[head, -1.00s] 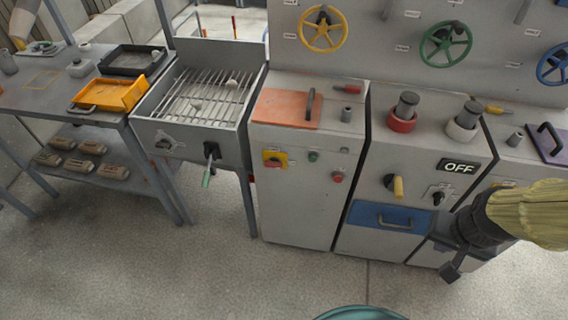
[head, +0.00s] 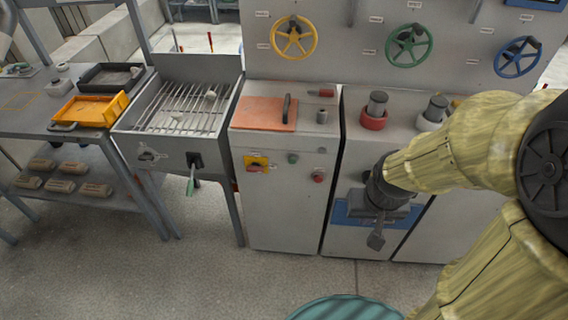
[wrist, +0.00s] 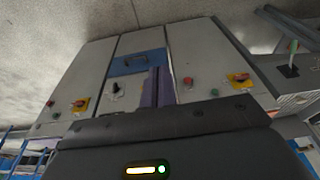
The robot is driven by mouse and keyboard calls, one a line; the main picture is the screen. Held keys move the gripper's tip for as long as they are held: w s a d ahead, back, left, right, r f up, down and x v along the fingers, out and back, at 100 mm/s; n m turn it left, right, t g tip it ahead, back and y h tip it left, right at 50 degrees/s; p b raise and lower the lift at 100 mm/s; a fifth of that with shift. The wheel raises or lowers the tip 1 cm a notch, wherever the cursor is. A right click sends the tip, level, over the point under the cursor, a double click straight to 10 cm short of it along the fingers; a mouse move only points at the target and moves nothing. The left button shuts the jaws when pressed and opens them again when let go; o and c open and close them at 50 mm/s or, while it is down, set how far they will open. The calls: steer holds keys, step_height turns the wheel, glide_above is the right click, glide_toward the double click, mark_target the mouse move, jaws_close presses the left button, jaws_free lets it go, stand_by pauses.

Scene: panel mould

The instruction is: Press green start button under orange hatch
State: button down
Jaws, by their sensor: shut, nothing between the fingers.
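The orange hatch (head: 260,112) lies flat and closed on top of the left cabinet, with a dark handle at its right side. The green button (head: 293,158) is on that cabinet's front, below the hatch, between a yellow-backed red switch (head: 256,164) and a red button (head: 318,177). In the wrist view the green button (wrist: 214,92) shows small at right, uncovered. My gripper (head: 376,238) is shut and empty, in front of the blue drawer on the middle cabinet, right of and lower than the green button and apart from it.
A green-handled lever (head: 190,184) sticks out from the grill bench at left. The middle cabinet's blue drawer (wrist: 138,62) shows in the wrist view. A teal round object (head: 345,308) stands at the bottom edge. Floor before the left cabinet is clear.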

mark_target(292, 160)
steer(key=w+a+f+n+t+y, duration=0.1)
steer(key=w+a+f+n+t, duration=0.1)
steer(key=w+f+n, duration=0.5)
steer(key=w+a+f+n+t+y, duration=0.1)
steer(key=w+a+f+n+t, duration=0.2)
steer(key=w, duration=0.7)
steer(key=w+a+f+n+t+y+b, duration=0.1)
steer(key=w+a+f+n+t+y, duration=0.3)
steer(key=a+f+n+y, duration=0.4)
steer(key=a+f+y, duration=0.2)
steer(key=a+f, duration=0.1)
steer(key=shift+a+n+t+b, duration=0.3)
steer(key=shift+a+t+b, duration=0.05)
steer(key=shift+t, duration=0.05)
steer(key=shift+w, duration=0.2)
steer(key=w+b, duration=0.2)
steer(key=w, duration=0.6)
steer(key=shift+w+d, duration=0.15)
steer(key=shift+w, duration=0.2)
